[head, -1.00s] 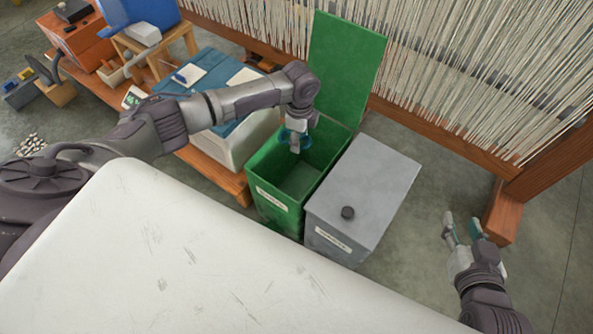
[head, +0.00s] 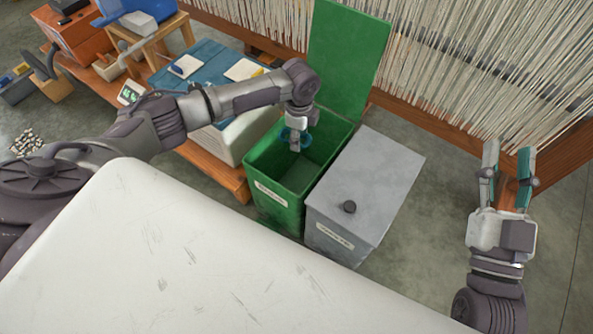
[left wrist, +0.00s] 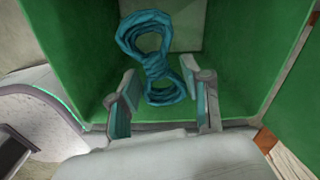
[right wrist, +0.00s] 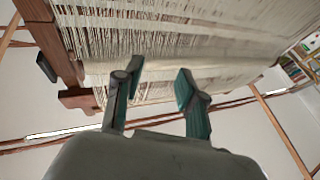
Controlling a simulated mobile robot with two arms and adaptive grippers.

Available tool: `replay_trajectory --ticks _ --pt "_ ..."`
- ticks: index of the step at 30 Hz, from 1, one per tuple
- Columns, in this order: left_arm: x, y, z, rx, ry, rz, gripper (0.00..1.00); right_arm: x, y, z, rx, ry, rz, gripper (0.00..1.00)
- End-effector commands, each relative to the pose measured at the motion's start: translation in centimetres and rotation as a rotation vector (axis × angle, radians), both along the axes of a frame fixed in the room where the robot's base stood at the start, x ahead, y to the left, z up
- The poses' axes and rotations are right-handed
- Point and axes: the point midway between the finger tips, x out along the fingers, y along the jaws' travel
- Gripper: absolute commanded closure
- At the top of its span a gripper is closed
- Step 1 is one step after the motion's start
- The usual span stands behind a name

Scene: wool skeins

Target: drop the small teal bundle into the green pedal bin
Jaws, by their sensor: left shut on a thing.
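The bin's green lid (head: 345,60) stands up at the back. The bin floor seen below looks bare. My right gripper (head: 508,182) is open and empty at the right, before the loom.
A grey bin (head: 375,180) with a closed lid and dark knob stands right beside the green bin. A low wooden bench (head: 228,178) with a white chest under a blue cover is on the left. The loom (head: 460,60) with hanging pale threads stands behind.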

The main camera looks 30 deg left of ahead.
Motion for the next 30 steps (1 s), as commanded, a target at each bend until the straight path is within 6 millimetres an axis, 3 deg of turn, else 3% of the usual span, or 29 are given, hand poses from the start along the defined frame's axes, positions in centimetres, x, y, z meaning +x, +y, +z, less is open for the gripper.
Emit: replay_trajectory --ticks 12,27,28,30 --pt "0.0 0.0 -1.2 0.0 0.0 0.0 0.68 -3.1 -0.1 4.6 0.093 -0.326 0.018 0.6" --pt "0.0 0.0 -1.3 0.001 0.0 0.0 0.68 -4.1 -0.2 5.6 0.115 -0.4 0.022 0.6" --pt "0.0 0.0 -1.3 0.001 0.0 0.0 0.48 -4.1 -0.2 5.6 0.115 -0.4 0.022 0.6" --pt "0.0 0.0 -1.3 0.001 0.0 0.0 0.36 -4.0 -0.2 5.6 0.115 -0.399 0.022 0.6"
